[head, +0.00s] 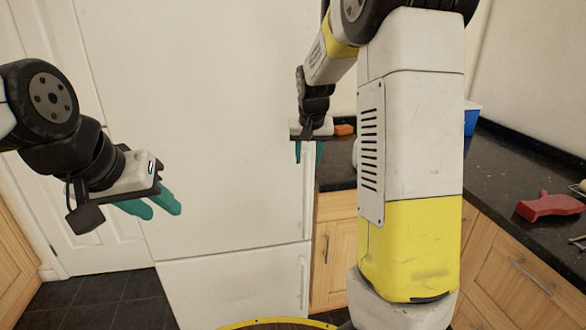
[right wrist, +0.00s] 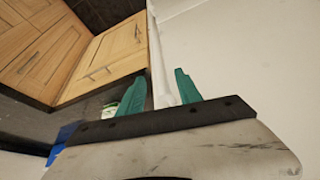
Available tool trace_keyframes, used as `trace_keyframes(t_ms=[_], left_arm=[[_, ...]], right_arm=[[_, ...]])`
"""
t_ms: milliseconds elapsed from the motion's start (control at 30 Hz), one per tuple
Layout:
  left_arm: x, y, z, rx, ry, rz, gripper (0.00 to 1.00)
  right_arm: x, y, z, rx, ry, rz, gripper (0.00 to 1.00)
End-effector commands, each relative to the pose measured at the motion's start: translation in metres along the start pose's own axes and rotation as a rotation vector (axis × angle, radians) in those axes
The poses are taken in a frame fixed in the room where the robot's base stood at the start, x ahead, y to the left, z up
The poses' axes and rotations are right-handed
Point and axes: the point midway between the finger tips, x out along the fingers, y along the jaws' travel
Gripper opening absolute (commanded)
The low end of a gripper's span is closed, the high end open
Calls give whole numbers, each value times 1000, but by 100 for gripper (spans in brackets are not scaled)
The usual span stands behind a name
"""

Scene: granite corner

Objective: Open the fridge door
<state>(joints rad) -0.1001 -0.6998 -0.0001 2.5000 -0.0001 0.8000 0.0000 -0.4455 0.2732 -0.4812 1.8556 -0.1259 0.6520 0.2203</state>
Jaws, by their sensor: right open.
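The white fridge (head: 215,120) fills the middle of the head view, with a large upper door above a lower door (head: 240,285). A slim white vertical handle (head: 305,195) runs along the upper door's right edge. My right gripper (head: 309,152) is at the upper part of this edge, fingers pointing down in the picture. In the right wrist view its teal fingers (right wrist: 158,88) are apart, with the white handle strip (right wrist: 162,60) between them; contact is unclear. The door looks closed. My left gripper (head: 157,205) hangs left in front of the fridge, empty, its fingers apart.
A dark granite counter (head: 500,165) over wooden cabinets (head: 335,245) lies right of the fridge. It carries a red object (head: 548,206), a blue container (head: 471,120) and an orange item (head: 344,130). A white panelled door (head: 40,130) stands left.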

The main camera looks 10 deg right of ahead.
Motion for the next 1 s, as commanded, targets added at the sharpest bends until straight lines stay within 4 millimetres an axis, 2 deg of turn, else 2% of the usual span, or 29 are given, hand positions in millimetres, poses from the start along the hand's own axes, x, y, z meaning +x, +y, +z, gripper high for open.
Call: trace_keyframes(t_ms=[167,400,600,967,1000], left_arm=[[0,0,0,0,0,0,36],[0,0,0,0,0,0,36],[0,0,0,0,0,0,36],[0,0,0,0,0,0,36],[0,0,0,0,0,0,36]], right_arm=[[15,0,-3,-1,-2,14,41],[53,1,-2,-1,-3,13,41],[76,1,-3,-1,-2,12,41],[83,0,-3,-1,1,10,41],[83,0,-3,-1,1,10,36]])
